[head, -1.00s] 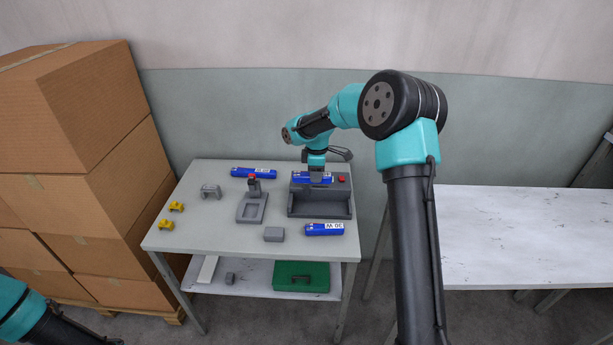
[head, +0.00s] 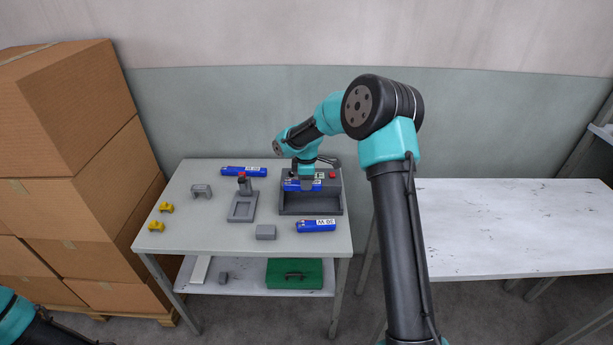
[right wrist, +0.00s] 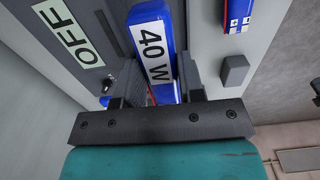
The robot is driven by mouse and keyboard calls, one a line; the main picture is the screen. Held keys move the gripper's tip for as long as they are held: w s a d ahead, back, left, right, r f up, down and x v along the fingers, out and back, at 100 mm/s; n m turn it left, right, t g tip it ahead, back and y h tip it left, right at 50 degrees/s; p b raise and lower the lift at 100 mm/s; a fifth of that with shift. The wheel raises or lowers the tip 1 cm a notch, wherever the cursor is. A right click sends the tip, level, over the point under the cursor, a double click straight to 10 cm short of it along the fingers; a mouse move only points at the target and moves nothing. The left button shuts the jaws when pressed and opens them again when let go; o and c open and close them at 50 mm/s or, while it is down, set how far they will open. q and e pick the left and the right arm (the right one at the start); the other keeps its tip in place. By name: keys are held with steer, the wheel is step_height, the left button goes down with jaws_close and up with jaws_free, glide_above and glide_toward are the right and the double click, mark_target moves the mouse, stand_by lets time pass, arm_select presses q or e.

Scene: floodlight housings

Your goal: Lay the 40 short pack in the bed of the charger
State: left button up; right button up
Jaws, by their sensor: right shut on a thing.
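The blue 40 W pack (head: 299,186) is in my right gripper (head: 305,178), over the dark grey charger (head: 283,199). The right wrist view shows its white "40 W" label (right wrist: 155,50) between the fingers of the right gripper (right wrist: 155,88). The charger has an open bed at the front and a raised back part with a red button (head: 332,175). Its "OFF" label (right wrist: 68,31) shows left of the pack in the right wrist view. Whether the pack touches the bed cannot be told. My left gripper is out of view.
A 30 W blue pack (head: 316,225) lies in front of the charger, near a grey block (head: 266,232). Another blue pack (head: 238,171) lies at the back. A grey stand (head: 242,207), grey bracket (head: 202,190) and yellow clips (head: 160,215) are left. A green case (head: 294,282) sits below.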

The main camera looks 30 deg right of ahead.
steer(key=shift+f, duration=2.6)
steer(key=shift+f, duration=0.7)
steer(key=o, duration=1.1)
step_height(320, 180, up, 18)
steer(key=shift+f, duration=0.25)
